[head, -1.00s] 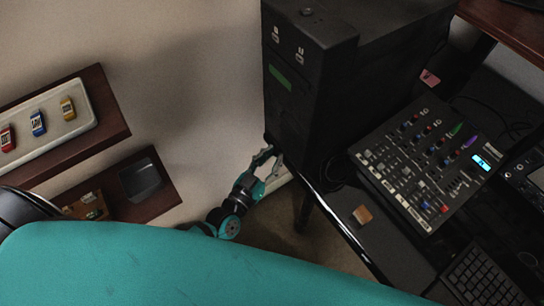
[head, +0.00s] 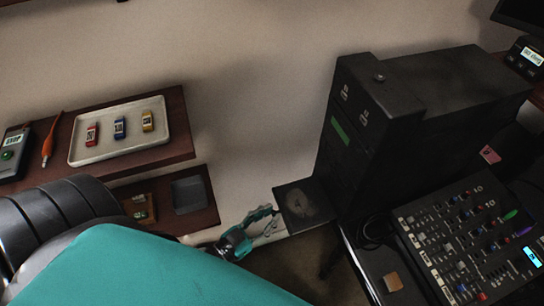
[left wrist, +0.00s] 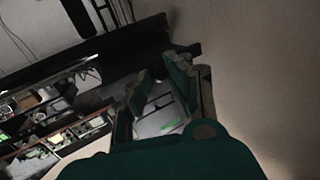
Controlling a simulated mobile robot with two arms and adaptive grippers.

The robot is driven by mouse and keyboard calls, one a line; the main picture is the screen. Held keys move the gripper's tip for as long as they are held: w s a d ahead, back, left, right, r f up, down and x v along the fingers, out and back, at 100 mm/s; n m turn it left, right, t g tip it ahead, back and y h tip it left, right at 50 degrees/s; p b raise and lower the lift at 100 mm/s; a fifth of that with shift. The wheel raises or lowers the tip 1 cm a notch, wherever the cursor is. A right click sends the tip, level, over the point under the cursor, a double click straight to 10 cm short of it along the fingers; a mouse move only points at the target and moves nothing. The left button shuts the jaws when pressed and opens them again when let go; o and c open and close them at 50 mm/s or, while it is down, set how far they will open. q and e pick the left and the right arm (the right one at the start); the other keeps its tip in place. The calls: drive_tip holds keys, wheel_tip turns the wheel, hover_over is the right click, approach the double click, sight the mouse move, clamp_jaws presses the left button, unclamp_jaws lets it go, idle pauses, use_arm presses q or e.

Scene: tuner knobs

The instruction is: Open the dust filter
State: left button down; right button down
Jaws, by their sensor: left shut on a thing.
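The black computer tower (head: 345,150) stands on the dark desk, with a green label on its front. The dust filter (head: 303,204), a flat dark tray with a greyish dusty patch, sticks out to the left from the bottom of the tower's front. My left gripper (head: 270,218) is shut on the filter's outer edge, clear of the tower. In the left wrist view the teal fingers (left wrist: 163,90) show, but the filter cannot be made out clearly. The filter's inner end is hidden at the tower. My right gripper is not in view.
A mixer (head: 470,240) and a small tan block (head: 393,281) are on the desk at right. Bare wall lies between shelves and tower.

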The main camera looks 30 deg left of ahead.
use_arm(q)
drive_tip(key=c, duration=1.5)
unclamp_jaws()
drive_tip(key=v, duration=1.2)
